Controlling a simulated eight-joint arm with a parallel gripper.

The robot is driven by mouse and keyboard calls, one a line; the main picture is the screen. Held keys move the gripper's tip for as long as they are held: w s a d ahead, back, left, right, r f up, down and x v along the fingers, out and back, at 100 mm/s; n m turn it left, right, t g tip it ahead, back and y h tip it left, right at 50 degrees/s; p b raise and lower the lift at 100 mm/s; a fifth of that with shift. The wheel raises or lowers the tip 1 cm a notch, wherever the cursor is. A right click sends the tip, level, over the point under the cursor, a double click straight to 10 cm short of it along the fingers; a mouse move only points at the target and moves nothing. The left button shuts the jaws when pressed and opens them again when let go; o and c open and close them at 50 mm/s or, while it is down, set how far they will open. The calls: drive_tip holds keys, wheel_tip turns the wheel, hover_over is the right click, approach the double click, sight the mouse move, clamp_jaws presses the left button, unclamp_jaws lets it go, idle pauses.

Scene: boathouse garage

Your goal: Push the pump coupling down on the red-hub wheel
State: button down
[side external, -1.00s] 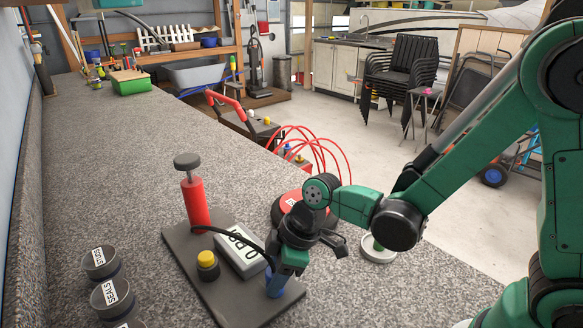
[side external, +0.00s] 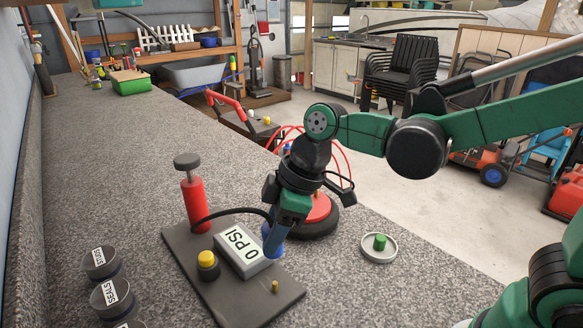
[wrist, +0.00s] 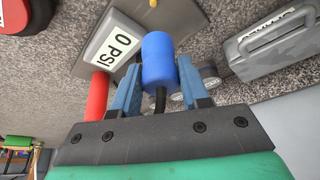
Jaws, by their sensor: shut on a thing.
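My gripper (side external: 281,228) is shut on the blue pump coupling (side external: 272,241) and holds it above the pump's board. In the wrist view the coupling (wrist: 158,62) sits between the two blue fingers, with the black hose running from it. The red-hub wheel (side external: 317,213) lies flat on the bench behind and right of my gripper, partly hidden by it. Part of it shows at the top left of the wrist view (wrist: 22,14). The red pump (side external: 195,202) stands on the dark board, beside a gauge (side external: 241,250) reading 0 PSI. A small brass post (side external: 275,287) on the board is bare.
A yellow-topped knob (side external: 208,260) is on the board. A white dish (side external: 364,254) with a green piece (side external: 380,242) sits at the right bench edge. Labelled dark cups (side external: 102,262) stand at left. Red hose loops (side external: 340,164) rise behind the wheel.

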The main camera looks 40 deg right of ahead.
wheel_tip(320, 180, up, 15)
idle(0.9)
drive_tip(key=shift+r, duration=0.1)
drive_tip(key=w+d+f+m, duration=0.2)
drive_tip(key=w+d+f, duration=0.1)
drive_tip(key=d, duration=0.3)
drive_tip(key=w+d+f+m+t+h, duration=0.1)
drive_tip(key=w+d+f+m, duration=0.1)
drive_tip(key=w+d+f, duration=0.2)
drive_tip(key=w+d+f+m+h, duration=0.1)
drive_tip(key=w+d+f+m, duration=0.1)
drive_tip(key=w+d+f, duration=0.2)
drive_tip(key=shift+d+f, duration=0.55)
drive_tip(key=shift+d, duration=0.5)
drive_tip(key=shift+d+f, duration=0.6)
drive_tip(key=shift+d, duration=0.5)
drive_tip(key=shift+d+f, duration=0.55)
drive_tip(key=shift+d, duration=0.5)
drive_tip(key=shift+f, duration=1.6)
drive_tip(key=shift+r, duration=0.1)
